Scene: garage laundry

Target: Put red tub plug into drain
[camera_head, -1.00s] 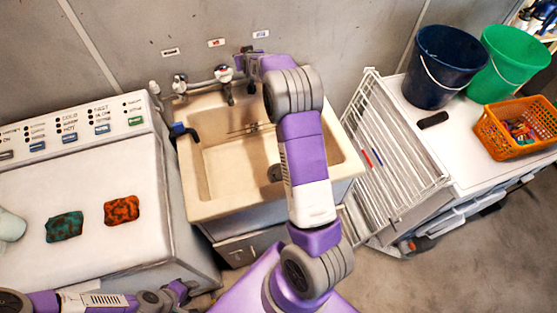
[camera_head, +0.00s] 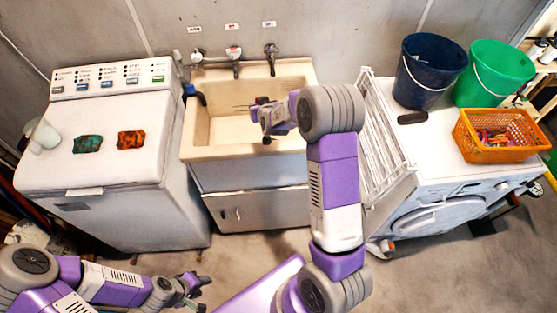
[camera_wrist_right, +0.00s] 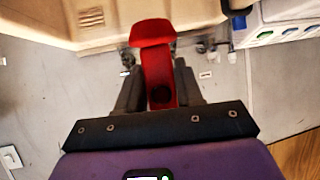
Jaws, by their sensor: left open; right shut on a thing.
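The red tub plug (camera_wrist_right: 153,30) shows in the right wrist view, between the two dark fingers of my right gripper (camera_wrist_right: 157,75), which is shut on it. In the head view my right gripper (camera_head: 263,122) hangs over the front part of the cream sink (camera_head: 218,154), and the plug cannot be made out there. The drain is not visible now; the gripper and the sink's front wall hide part of the basin. My left gripper (camera_head: 193,287) is open and empty, low over the floor in front of the washing machine.
Taps (camera_head: 234,58) stand along the sink's back edge. A top-loading washing machine (camera_head: 110,180) with two colored sponges is on the left. A white drying rack (camera_head: 385,140) stands close on the right. Buckets and an orange basket (camera_head: 500,150) sit on the white appliance beyond.

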